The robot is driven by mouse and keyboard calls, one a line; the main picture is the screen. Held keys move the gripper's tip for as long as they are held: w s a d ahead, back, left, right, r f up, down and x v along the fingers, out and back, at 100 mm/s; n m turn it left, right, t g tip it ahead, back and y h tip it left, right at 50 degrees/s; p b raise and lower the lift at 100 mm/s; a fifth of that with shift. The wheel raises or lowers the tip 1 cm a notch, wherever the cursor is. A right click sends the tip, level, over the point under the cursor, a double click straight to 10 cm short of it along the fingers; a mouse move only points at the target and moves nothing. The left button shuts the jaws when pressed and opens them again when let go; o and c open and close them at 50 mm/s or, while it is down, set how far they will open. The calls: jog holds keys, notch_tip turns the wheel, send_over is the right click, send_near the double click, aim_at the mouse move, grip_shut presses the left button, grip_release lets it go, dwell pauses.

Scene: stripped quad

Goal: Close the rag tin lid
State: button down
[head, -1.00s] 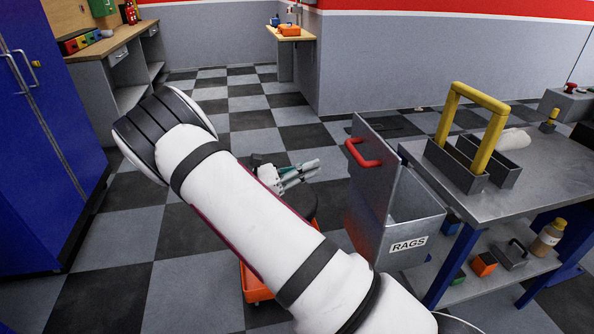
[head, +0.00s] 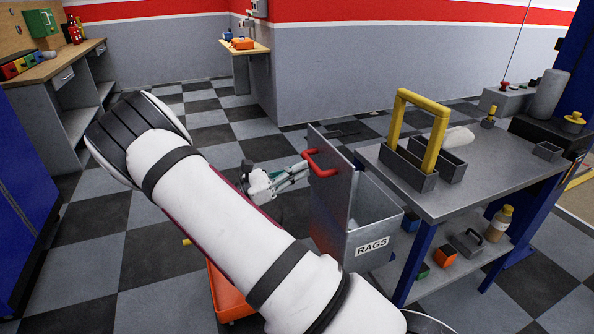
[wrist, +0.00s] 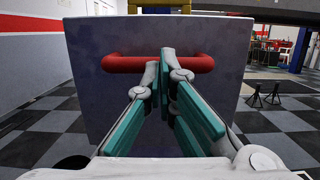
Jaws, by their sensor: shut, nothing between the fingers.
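The rag tin (head: 372,246) is a grey metal bin with a RAGS label, beside the workbench. Its lid (head: 335,197) stands upright and open, with the tin's mouth showing. A red handle (head: 321,163) sits on the lid's outer face; it also shows in the wrist view (wrist: 120,64). My gripper (head: 303,170) is at the lid's outer side, tips at the handle. In the wrist view my gripper (wrist: 165,62) is shut and empty, fingertips overlapping the middle of the handle bar. I cannot tell whether they touch it.
A workbench (head: 480,165) stands right of the tin, carrying a tray with a yellow handle (head: 434,120). Its lower shelf holds a bottle (head: 499,222) and an orange block (head: 446,257). An orange cart (head: 229,290) is on the floor below my arm. Checkered floor lies open beyond.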

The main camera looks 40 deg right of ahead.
aim_at(327, 156)
jog(key=shift+d, duration=0.1)
jog(key=shift+s+d+r+y+p, duration=0.3)
jog(key=shift+d+r+y+p, duration=0.4)
jog(key=shift+d+p, duration=0.1)
jog(key=d+y+p, duration=0.1)
jog(key=s+d+r+y+p, duration=0.1)
jog(key=d, duration=0.1)
jog(key=d+t+y+p, duration=0.1)
jog(key=shift+s+d+r, duration=0.2)
jog(key=shift+s+d, duration=0.1)
jog(key=shift+d, duration=0.05)
jog(key=s+d+f+t+y+p, duration=0.1)
jog(key=s+d+f+y, duration=0.1)
jog(key=d+f+y, duration=0.2)
jog(key=s+d+f+t+y+p, duration=0.2)
jog(key=d+f+y, duration=0.3)
jog(key=d+y, duration=0.3)
jog(key=d, duration=0.4)
jog(key=shift+s+d+t, duration=0.2)
jog(key=shift+t, duration=0.1)
jog(key=shift+p, duration=0.3)
